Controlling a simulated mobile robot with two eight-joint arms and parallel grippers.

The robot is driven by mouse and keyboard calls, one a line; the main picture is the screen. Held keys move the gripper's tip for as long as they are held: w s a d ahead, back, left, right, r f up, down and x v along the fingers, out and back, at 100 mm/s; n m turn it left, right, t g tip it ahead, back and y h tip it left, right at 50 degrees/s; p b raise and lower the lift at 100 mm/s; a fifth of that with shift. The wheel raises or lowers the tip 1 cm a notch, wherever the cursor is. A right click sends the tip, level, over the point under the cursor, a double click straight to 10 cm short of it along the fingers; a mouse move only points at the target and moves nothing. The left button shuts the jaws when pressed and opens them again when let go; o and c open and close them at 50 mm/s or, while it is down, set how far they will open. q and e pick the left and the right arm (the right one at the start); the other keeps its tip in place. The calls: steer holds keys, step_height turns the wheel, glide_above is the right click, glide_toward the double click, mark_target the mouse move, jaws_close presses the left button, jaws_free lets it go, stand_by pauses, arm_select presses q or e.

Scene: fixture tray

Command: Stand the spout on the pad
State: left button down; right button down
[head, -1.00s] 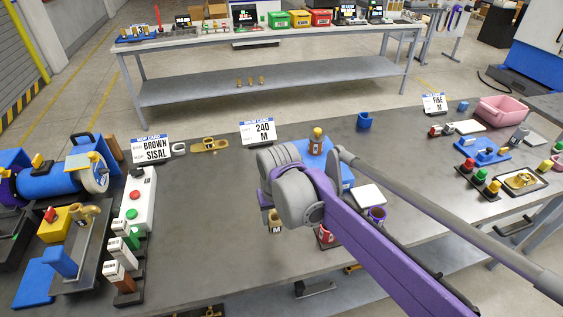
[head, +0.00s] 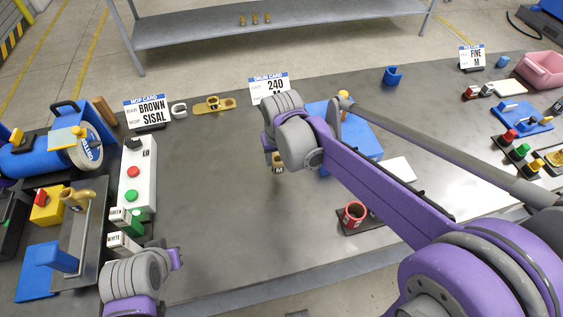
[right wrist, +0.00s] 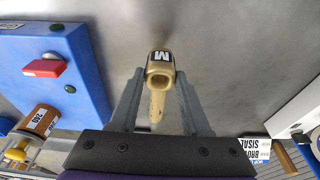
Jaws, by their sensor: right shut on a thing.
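The spout (head: 278,164) is a tan, hollow piece with a black-on-white M label. It also shows in the right wrist view (right wrist: 157,80), its open mouth toward the camera. My right gripper (right wrist: 158,100) is shut on it, with one grey finger on each side. In the head view my right wrist hides most of the grip, and I cannot tell its height above the bench. A flat white square (head: 396,171), possibly the pad, lies to the right, beyond the blue box. My left wrist shows at the lower left, but its fingers do not.
The white button box (head: 138,172) is at left. Bare bench (head: 215,185) lies between.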

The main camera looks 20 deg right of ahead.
arm_select(q)
steer(key=shift+f, duration=0.15)
arm_select(e)
steer(key=shift+s+x, duration=0.15)
steer(key=shift+x, duration=1)
steer(key=shift+s+x, duration=0.15)
steer(key=shift+x, duration=1)
arm_select(q)
steer(key=shift+f, duration=0.2)
arm_select(e)
steer(key=shift+f, duration=0.2)
steer(key=shift+c, duration=1.8)
jaws_free()
